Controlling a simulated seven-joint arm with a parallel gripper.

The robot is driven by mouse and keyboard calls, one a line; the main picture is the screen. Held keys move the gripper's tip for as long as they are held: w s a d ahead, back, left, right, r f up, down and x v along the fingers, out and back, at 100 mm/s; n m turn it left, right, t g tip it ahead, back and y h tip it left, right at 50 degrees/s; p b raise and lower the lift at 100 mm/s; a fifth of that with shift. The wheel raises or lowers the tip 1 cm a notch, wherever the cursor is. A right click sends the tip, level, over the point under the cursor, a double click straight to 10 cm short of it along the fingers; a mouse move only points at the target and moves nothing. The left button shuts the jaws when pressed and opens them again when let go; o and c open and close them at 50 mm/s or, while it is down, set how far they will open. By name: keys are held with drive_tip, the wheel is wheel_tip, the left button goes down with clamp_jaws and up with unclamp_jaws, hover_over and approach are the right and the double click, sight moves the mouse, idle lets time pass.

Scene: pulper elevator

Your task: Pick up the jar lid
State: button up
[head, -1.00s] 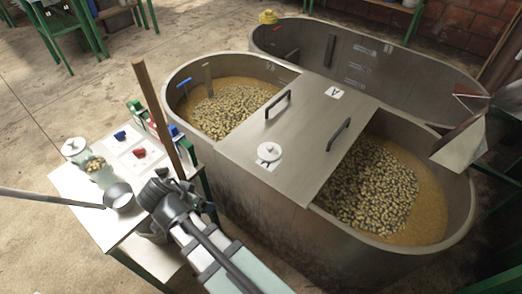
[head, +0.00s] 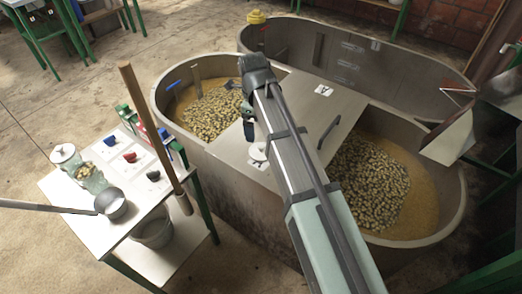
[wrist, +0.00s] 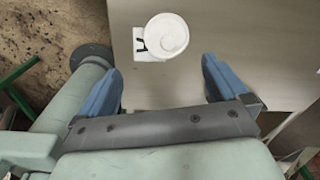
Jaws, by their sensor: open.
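The jar lid (wrist: 167,37) is a round white disc lying on a small white card with a black mark, on the grey metal tank cover (wrist: 225,25). In the head view the lid (head: 258,152) is partly hidden by my arm. My gripper (head: 249,130) is over the cover near the lid. In the wrist view my gripper (wrist: 160,78) is open and empty, its two blue fingers apart. The lid lies beyond the fingertips, roughly centred between them, not between the fingers. The height gap is hard to tell.
The second cover handle (head: 328,132) stands up right of my arm.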

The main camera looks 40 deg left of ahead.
sight(261, 146)
drive_tip(key=shift+m, duration=0.6)
drive_tip(key=shift+w+d+f, duration=0.1)
drive_tip(key=shift+w+f, duration=0.25)
drive_tip(key=shift+f, duration=1.75)
drive_tip(key=shift+w+d+f, duration=0.1)
drive_tip(key=shift+w+f, duration=0.2)
drive_tip(key=shift+f, duration=1.8)
drive_tip(key=shift+w+d+f, duration=0.1)
drive_tip(key=shift+w+f, duration=0.25)
drive_tip(key=shift+f, duration=1.75)
drive_tip(key=shift+c, duration=0.3)
drive_tip(key=c, duration=0.6)
